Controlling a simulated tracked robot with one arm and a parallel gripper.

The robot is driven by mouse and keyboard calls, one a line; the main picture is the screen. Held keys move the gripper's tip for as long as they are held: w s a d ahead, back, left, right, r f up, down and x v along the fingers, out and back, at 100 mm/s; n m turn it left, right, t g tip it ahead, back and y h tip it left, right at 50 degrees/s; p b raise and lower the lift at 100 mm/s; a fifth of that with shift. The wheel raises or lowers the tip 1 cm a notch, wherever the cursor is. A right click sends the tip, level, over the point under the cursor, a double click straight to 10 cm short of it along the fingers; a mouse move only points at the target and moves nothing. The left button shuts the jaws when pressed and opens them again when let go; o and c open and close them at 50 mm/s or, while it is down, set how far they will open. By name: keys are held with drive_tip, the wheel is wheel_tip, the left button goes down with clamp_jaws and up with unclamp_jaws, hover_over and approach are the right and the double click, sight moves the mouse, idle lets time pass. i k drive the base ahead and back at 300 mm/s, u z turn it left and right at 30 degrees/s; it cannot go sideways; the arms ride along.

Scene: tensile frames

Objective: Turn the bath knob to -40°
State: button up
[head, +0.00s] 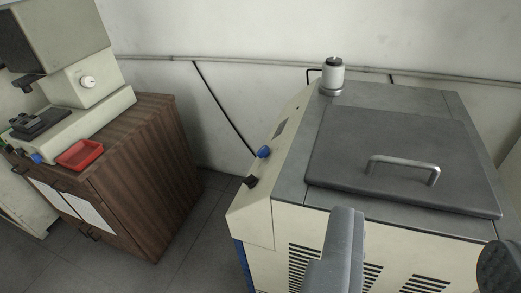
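The bath is a cream cabinet (262,222) with a grey top and a grey lid (345,150) that is down, with a metal handle (405,166). Its sloping left panel carries a blue knob (264,152) and, below it, a black knob (250,182). Both are small here; I cannot read a pointer or scale on either. My gripper (345,215) shows only as a grey part at the bottom, right of both knobs and apart from them in the picture. No object shows in it. Whether its fingers are open or shut is unclear.
A white cylinder with a dark cap (332,76) stands on the bath's back left corner. At left, a wooden cabinet (150,165) carries an instrument (88,84) and a red tray (80,154). Floor (195,225) is clear between cabinets. A dark rounded part (500,268) is cut off lower right.

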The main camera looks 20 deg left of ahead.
sight(263, 152)
drive_tip(key=z, duration=2.6)
drive_tip(key=k, duration=1.15)
drive_tip(key=u, duration=2.1)
drive_tip(key=i, duration=1)
